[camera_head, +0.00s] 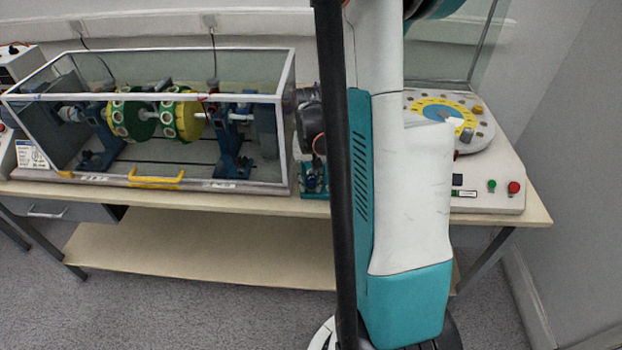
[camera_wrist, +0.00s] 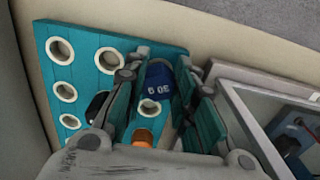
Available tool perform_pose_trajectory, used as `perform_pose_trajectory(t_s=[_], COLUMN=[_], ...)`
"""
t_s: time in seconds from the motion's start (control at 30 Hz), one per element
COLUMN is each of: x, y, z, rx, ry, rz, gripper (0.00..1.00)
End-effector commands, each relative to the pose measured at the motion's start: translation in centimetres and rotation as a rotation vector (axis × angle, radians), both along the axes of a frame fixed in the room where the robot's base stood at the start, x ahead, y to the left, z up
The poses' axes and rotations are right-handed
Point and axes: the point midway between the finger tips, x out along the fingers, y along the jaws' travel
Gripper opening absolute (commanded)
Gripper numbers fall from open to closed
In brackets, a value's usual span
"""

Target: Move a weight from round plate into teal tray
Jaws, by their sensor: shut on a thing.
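In the wrist view my gripper (camera_wrist: 160,78) is shut on a blue weight (camera_wrist: 160,84) with pale lettering. It holds the weight over the teal tray (camera_wrist: 84,38), which has several round holes with cream rims. I cannot tell whether the weight touches the tray. An orange weight (camera_wrist: 143,136) and a black weight (camera_wrist: 97,106) show at the tray, partly hidden by my gripper. In the head view the teal tray (camera_head: 314,186) is mostly hidden behind my arm. The round plate (camera_head: 484,128), with a yellow and blue dial, is at the right.
A glass-sided case (camera_head: 150,55) with green and yellow discs (camera_head: 181,118) stands left of the tray. Its edge (camera_wrist: 250,125) is close to my gripper on the right in the wrist view. A control panel (camera_head: 495,200) with green and red buttons is by the round plate.

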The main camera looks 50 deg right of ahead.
Motion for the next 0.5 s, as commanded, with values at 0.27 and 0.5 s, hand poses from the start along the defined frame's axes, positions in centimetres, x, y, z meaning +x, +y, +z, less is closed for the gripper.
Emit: perform_pose_trajectory(t_s=[0.27, 0.5], x=[0.00, 0.00], y=[0.00, 0.00], z=[-0.41, -0.71], rx=[0.000, 0.000], ry=[0.000, 0.000], rz=[0.000, 0.000], gripper=[0.09, 0.09])
